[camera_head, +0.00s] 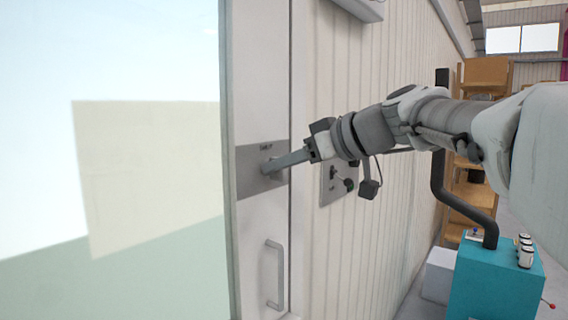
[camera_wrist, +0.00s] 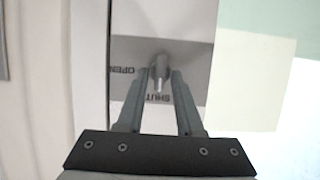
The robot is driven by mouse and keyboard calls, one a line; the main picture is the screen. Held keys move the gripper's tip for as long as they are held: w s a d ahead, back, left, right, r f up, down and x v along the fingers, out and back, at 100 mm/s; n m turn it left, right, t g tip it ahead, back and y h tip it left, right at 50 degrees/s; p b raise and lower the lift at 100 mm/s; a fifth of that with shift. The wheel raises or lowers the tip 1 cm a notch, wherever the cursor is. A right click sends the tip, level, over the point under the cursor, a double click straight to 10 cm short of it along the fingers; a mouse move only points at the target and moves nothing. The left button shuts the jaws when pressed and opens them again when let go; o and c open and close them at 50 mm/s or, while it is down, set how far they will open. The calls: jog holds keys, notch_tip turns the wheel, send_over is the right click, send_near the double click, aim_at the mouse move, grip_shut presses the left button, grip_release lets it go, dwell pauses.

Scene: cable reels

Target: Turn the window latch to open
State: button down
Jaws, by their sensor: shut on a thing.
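The window latch (camera_wrist: 159,68) is a small grey lever on a grey plate (camera_wrist: 195,58) fixed to the white window frame. The plate carries the words OPEN and SHUT, upside down in the wrist view, and there the lever points towards SHUT. In the head view the plate (camera_head: 247,158) is beside the glass, and the latch is mostly hidden by my fingers. My gripper (camera_head: 273,166) reaches in from the right and is shut on the latch; in the wrist view its fingers (camera_wrist: 158,78) lie on either side of the lever.
A vertical pull handle (camera_head: 275,274) is below the plate. A grey switch panel (camera_head: 333,184) is on the ribbed wall right of the frame, close under my wrist. A teal cabinet (camera_head: 495,285) and wooden shelves (camera_head: 485,75) stand at the right. The large glass pane (camera_head: 150,60) fills the left.

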jog(key=shift+w+d+f+m+g+y+p, duration=0.2)
jog(key=shift+m+g+y, duration=0.65)
jog(key=shift+m, duration=1.4)
jog(key=shift+w+d+f+m+g+y+p, duration=0.15)
jog(key=shift+m+g+y+p, duration=0.15)
jog(key=shift+m+y, duration=1.5)
jog(key=shift+w+d+f+m+g+y+p, duration=0.15)
jog(key=shift+m+g+y, duration=0.45)
jog(key=shift+m, duration=2.05)
jog(key=shift+a, duration=0.15)
jog(key=c, duration=0.9)
grip_release()
jog(key=shift+f, duration=0.1)
